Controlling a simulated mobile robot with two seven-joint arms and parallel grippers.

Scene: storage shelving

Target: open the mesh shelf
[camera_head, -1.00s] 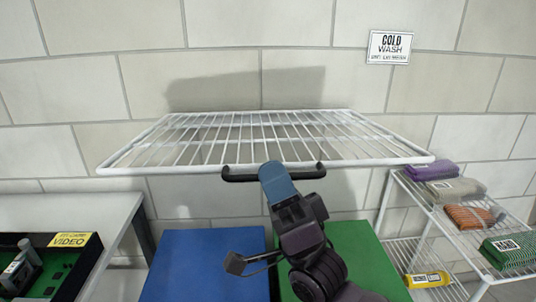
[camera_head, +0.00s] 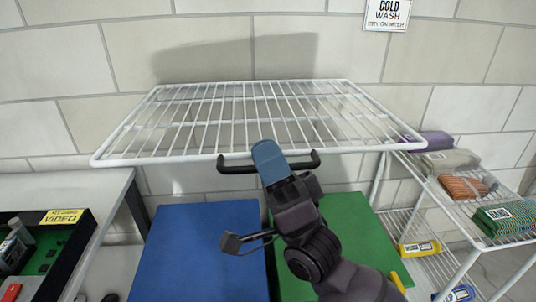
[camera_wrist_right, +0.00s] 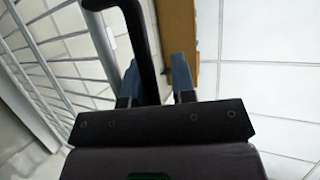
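The white wire mesh shelf (camera_head: 130,158) spans the middle of the head view, out from the wall. A black handle (camera_head: 236,168) sits at the middle of its front edge. My right gripper (camera_head: 268,155) is at the handle, with a blue finger over it. In the right wrist view the black handle (camera_wrist_right: 138,40) runs between the two blue fingers (camera_wrist_right: 158,82). It overlaps the left finger, and a gap shows towards the right finger. The gripper looks open around the handle; contact is hard to tell. My left gripper is out of view.
A blue box (camera_head: 205,250) and a green box (camera_head: 355,240) stand below the shelf. A wire rack (camera_head: 430,192) with folded cloths stands at the right. A white table (camera_head: 75,190) with a black-edged tray (camera_head: 75,240) is at the left.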

